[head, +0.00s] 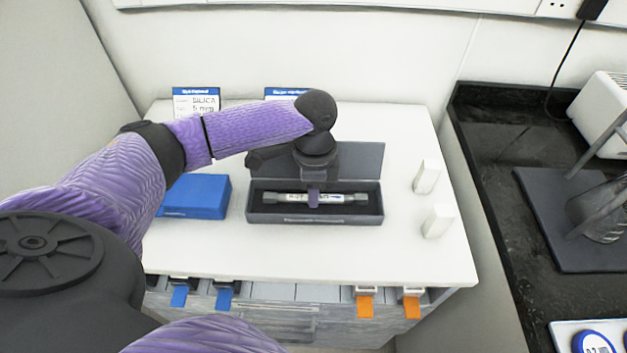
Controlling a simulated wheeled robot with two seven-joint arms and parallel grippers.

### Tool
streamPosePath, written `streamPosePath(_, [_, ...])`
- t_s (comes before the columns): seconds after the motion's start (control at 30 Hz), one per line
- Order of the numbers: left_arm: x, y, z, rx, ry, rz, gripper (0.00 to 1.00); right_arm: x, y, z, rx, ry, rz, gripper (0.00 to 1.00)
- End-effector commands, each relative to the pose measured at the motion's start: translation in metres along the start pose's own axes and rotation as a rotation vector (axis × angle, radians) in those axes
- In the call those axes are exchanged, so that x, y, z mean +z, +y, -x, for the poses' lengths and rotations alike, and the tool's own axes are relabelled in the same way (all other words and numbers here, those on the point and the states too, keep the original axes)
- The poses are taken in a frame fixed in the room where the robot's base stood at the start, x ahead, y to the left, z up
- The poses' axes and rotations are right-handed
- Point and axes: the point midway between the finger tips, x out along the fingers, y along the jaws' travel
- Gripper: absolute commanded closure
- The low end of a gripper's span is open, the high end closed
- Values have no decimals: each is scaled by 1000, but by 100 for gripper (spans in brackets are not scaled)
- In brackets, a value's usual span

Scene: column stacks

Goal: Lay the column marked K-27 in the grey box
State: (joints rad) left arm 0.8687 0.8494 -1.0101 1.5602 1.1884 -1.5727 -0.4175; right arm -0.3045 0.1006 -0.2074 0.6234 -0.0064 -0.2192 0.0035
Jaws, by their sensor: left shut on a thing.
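The grey box (257,218) stands open on the white tabletop, its lid (360,160) raised at the back. A silver column (345,199) with a white label and dark ends lies level, lengthwise within the box's outline. The label is too small to read, so I cannot confirm K-27. My left gripper (314,198) reaches down from above and is shut on the middle of the column. I cannot tell whether the column touches the box floor. My right gripper is out of view.
A closed blue box (196,197) stands left of the grey box. Two white blocks (427,177) (438,221) stand to the right. A sign reading SILICA (196,101) stands behind, beside another partly hidden sign. Blue and orange tabs hang below the table's front edge.

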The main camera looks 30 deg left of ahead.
Motion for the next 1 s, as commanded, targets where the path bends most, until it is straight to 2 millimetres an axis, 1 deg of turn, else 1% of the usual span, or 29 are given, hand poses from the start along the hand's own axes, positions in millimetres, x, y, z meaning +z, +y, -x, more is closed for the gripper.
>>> streamPosePath(0.5, [0, -1, -8, -1, 1, 0, 100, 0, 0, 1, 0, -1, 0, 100])
streamPosePath(0.53, [0, -1, -8, -1, 1, 0, 76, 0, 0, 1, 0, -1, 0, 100])
streamPosePath(0.57, [0, -1, -8, -1, 1, 0, 70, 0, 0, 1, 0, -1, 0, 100])
streamPosePath(0.6, [0, -1, -8, -1, 1, 0, 61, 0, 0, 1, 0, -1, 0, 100])
streamPosePath(0.67, [0, -1, -8, -1, 1, 0, 48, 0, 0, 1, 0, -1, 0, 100])
streamPosePath(0.7, [0, -1, -8, -1, 1, 0, 40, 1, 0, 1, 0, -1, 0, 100])
streamPosePath(0.73, [0, -1, -8, -1, 1, 0, 37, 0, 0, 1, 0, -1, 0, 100])
streamPosePath(0.93, [0, -1, -8, 0, 0, 0, 37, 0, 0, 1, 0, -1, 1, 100])
streamPosePath(1.0, [0, -1, -2, -1, 1, 0, 37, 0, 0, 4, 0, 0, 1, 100])
